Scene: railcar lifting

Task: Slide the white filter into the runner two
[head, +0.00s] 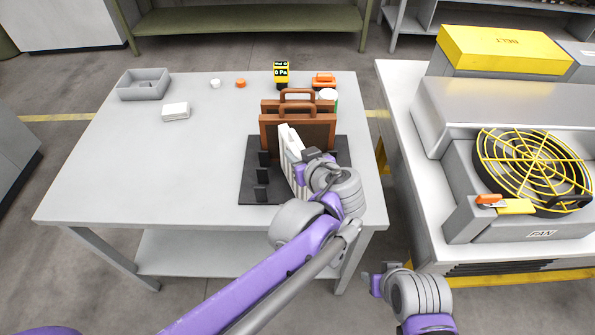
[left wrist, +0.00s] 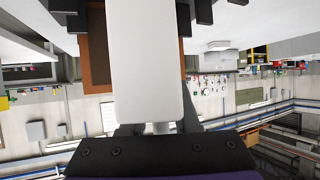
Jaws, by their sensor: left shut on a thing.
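The white filter (head: 289,147) stands upright over the dark rack base (head: 262,198), in front of the brown filters. My left gripper (head: 308,160) is shut on its near side. In the left wrist view the white filter (left wrist: 146,65) fills the middle, in front of a brown panel (left wrist: 97,62).
Two brown-framed filters with handles (head: 298,118) stand at the rack's back. A grey tray (head: 144,90) and white block (head: 176,111) sit left. The table's left front is clear.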

